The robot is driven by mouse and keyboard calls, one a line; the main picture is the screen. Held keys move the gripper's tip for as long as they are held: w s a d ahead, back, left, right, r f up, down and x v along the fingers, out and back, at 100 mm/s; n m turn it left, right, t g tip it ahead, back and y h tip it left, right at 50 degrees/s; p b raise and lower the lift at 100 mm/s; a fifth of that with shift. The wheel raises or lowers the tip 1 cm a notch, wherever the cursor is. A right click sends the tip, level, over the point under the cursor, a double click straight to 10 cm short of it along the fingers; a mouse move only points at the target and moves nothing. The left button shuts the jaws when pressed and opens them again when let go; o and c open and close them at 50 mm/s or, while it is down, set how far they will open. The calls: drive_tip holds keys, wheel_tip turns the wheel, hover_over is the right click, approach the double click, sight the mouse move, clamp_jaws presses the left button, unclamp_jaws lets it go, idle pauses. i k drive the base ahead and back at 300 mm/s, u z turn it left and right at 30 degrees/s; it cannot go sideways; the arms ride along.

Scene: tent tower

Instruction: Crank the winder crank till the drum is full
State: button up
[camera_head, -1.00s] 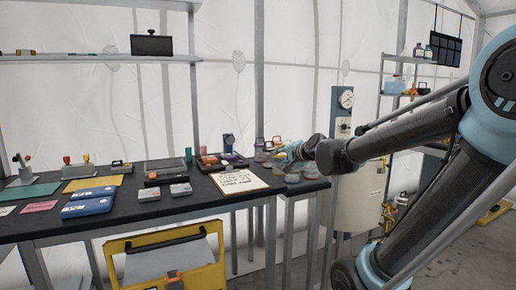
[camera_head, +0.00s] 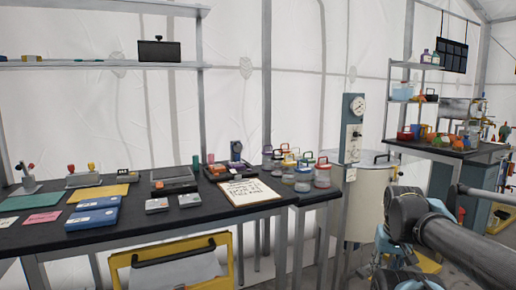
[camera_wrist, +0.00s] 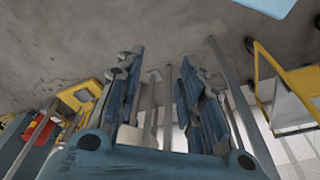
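I cannot make out a winder crank or its drum for certain in either view. My gripper (camera_wrist: 159,70) shows in the wrist view with its two blue-grey fingers spread apart and nothing held between them. The grey floor lies beyond the fingers. In the head view my arm is low at the right edge, and the fingers cannot be clearly seen there.
A long black bench (camera_head: 125,222) on the left holds trays, boxes, a clipboard (camera_head: 250,192) and several lidded jars (camera_head: 303,178). A pale cylindrical tank (camera_head: 368,205) stands beside a gauge panel (camera_head: 353,130). A second bench (camera_head: 440,150) at the right carries coloured bins.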

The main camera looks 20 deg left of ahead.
sight(238, 147)
drive_tip(key=z, duration=1.65)
drive_tip(key=k, duration=1.45)
drive_tip(key=u, duration=1.35)
drive_tip(key=i, duration=1)
drive_tip(key=z, duration=0.05)
